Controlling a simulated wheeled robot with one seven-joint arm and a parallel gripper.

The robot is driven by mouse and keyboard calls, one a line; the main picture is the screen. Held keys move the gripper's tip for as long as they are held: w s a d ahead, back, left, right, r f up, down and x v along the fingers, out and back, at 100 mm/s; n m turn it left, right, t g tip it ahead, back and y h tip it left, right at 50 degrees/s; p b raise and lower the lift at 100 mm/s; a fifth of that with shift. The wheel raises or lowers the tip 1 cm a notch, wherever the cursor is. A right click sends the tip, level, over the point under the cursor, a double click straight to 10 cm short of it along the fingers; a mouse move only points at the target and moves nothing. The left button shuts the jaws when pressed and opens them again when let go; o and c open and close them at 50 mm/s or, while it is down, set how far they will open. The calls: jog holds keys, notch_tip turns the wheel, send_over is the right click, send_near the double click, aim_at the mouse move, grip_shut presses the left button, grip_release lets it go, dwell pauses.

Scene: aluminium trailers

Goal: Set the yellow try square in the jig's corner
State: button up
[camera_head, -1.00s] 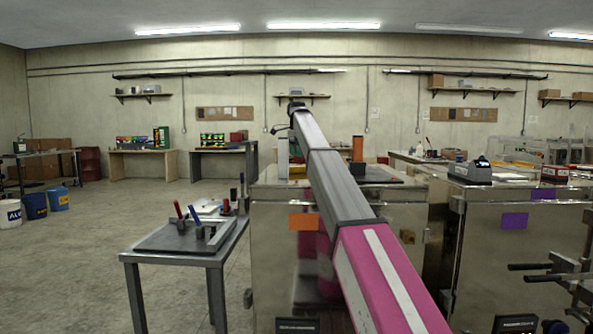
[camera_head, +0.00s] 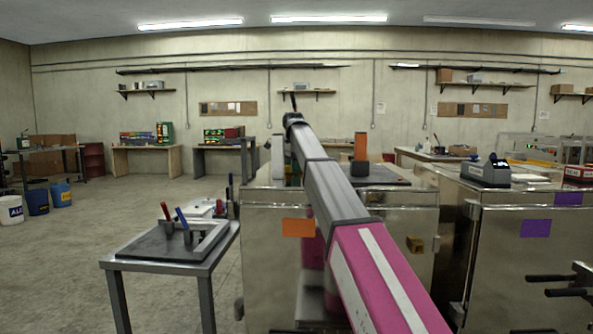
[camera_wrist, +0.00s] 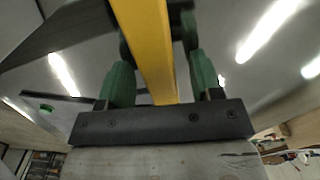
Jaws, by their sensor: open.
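In the wrist view a long yellow bar (camera_wrist: 150,50), apparently part of the yellow try square, runs between the green fingers of my gripper (camera_wrist: 158,42). The gripper is open; whether either finger touches the bar is unclear. The square's other parts are out of that view, and I see no yellow square in the head view. There my arm reaches away from me, and its far end (camera_head: 294,103) is too small to show the fingers. What looks like the jig, a grey angled frame (camera_head: 210,240) with red and blue handles, sits on a dark board on the left table (camera_head: 170,267).
A metal cabinet (camera_head: 265,265) with an orange label stands right of the table, behind my arm. An orange-and-dark block (camera_head: 361,147) stands on its top. Another cabinet (camera_head: 500,250) is at right.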

jog(key=c, duration=1.1)
grip_shut()
jog(key=shift+w+r, duration=0.1)
jog(key=shift+r, duration=0.05)
